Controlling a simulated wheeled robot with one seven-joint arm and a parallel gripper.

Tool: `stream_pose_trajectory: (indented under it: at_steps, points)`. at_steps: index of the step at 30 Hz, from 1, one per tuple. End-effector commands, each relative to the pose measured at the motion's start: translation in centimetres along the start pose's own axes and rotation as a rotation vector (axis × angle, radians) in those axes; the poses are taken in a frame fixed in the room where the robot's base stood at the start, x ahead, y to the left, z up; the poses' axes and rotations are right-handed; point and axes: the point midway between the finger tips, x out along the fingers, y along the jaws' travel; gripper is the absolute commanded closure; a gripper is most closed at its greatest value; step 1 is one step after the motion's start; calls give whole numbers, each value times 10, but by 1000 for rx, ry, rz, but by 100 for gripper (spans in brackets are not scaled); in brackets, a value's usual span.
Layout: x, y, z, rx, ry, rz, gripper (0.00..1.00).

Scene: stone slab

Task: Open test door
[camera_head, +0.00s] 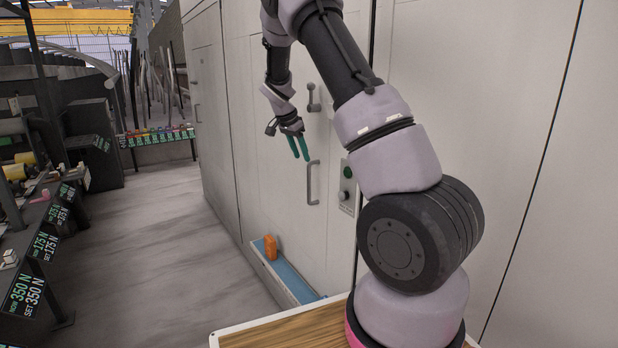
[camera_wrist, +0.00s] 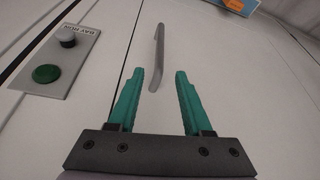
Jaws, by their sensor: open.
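The test door (camera_head: 280,185) is a pale flat panel in the wall, and it looks shut. A grey vertical bar handle (camera_head: 313,182) is fixed on it; it also shows in the wrist view (camera_wrist: 159,50). My gripper (camera_head: 300,156) has green fingers and is open and empty, just above and left of the handle in the head view. In the wrist view, the handle's near end shows between the two fingers (camera_wrist: 160,74). I cannot tell how deep it lies between them. A grey lever (camera_head: 313,98) sits higher on the door.
An orange block (camera_head: 270,247) stands on a blue-topped ledge (camera_head: 290,278) low along the wall. Racks with force labels (camera_head: 30,290) line the left. The grey floor between is clear.

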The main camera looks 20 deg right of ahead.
Motion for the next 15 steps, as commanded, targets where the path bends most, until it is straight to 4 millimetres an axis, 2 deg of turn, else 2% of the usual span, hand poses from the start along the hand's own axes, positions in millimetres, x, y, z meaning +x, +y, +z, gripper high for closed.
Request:
stream_pose_trajectory:
  at_steps: [15]
  points:
    - [86,1,0,1,-2,2,50]
